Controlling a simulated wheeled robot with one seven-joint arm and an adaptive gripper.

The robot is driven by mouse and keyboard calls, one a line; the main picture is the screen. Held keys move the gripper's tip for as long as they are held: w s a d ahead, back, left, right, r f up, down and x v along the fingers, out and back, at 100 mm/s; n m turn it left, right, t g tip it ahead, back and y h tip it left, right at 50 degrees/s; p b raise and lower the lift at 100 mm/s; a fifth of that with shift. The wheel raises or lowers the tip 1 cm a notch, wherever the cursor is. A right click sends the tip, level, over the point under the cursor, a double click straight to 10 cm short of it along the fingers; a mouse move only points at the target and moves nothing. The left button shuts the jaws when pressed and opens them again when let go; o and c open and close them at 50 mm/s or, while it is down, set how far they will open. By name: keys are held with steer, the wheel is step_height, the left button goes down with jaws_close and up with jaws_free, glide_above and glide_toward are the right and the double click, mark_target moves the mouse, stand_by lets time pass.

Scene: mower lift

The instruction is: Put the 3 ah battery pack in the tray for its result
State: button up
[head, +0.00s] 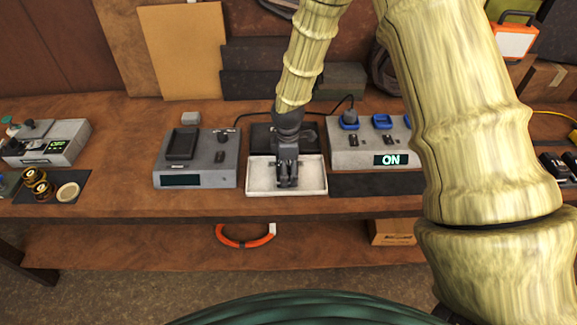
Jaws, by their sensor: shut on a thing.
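My gripper (288,182) points down over the white tray (258,187) at the middle of the bench. It is shut on a dark thing that blends with its fingers, which looks like the battery pack; its label cannot be read. The fingertips are within the tray's outline, low over its floor; I cannot tell whether the pack touches it. A grey tester (208,173) with an empty-looking dark cradle (182,143) and a dark display stands left of the tray. Behind the tray lies a black tray or mat (262,132), partly hidden by my gripper.
A grey unit (350,155) with blue sockets and a lit "ON" display stands right of the tray, with a dark mat (377,185) before it. Dark packs (555,166) lie at far right. Another grey device (50,143) and copper-coloured spools (38,183) are at left.

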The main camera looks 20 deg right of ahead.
mark_target(288, 162)
steer(key=shift+f, duration=0.2)
steer(key=o, duration=1.2)
steer(key=shift+c, duration=0.2)
steer(key=shift+r+b, duration=1.95)
steer(key=shift+r, duration=4.2)
